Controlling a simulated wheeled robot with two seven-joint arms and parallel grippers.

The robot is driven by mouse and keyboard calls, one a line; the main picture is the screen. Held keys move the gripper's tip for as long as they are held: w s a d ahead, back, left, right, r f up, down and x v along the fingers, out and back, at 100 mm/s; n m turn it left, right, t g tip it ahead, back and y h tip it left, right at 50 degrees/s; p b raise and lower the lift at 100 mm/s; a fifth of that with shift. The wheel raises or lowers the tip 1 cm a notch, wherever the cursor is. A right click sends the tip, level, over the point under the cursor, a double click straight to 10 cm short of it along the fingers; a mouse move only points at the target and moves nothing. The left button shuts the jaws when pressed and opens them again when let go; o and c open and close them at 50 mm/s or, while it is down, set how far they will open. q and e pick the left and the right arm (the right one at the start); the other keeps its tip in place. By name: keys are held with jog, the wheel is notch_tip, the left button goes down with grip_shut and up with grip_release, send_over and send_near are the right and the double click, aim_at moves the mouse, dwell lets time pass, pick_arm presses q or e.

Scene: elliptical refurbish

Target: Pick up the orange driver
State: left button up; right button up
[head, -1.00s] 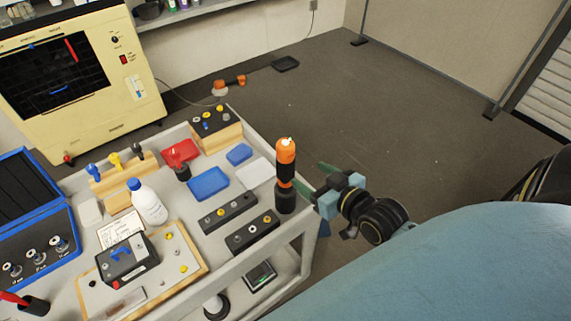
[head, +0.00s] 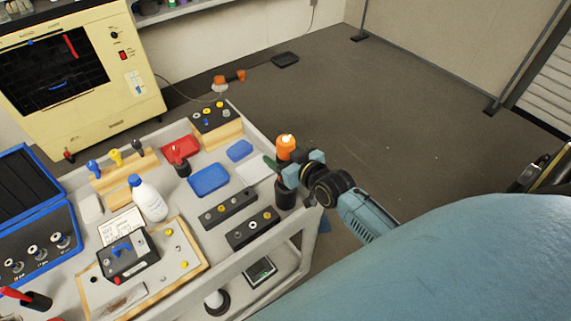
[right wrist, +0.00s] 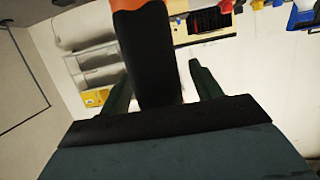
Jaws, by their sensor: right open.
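The orange driver (head: 286,143) stands upright at the right end of the cart top, its orange top up and its lower end in a black holder (head: 286,197). My right gripper (head: 280,170) is at the driver's middle, coming from the right, and covers part of its black section. In the right wrist view the driver's dark shaft (right wrist: 150,60) stands between the two green fingers (right wrist: 160,85), which are open with gaps on both sides. My left gripper is not in view.
The grey cart (head: 235,270) also carries blue trays (head: 209,180), a red tray (head: 181,147), a white bottle (head: 148,198), black socket blocks (head: 252,228) and a blue case (head: 40,225). Floor to the right of the cart is clear.

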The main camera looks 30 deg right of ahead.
aim_at(281, 136)
jog(key=shift+w+f, duration=0.1)
jog(key=shift+w, duration=0.2)
jog(key=shift+c, duration=0.3)
jog(key=c, duration=1.2)
grip_shut()
notch_tip(281, 136, up, 10)
jog(key=shift+r+p, duration=0.1)
jog(key=shift+p, duration=0.25)
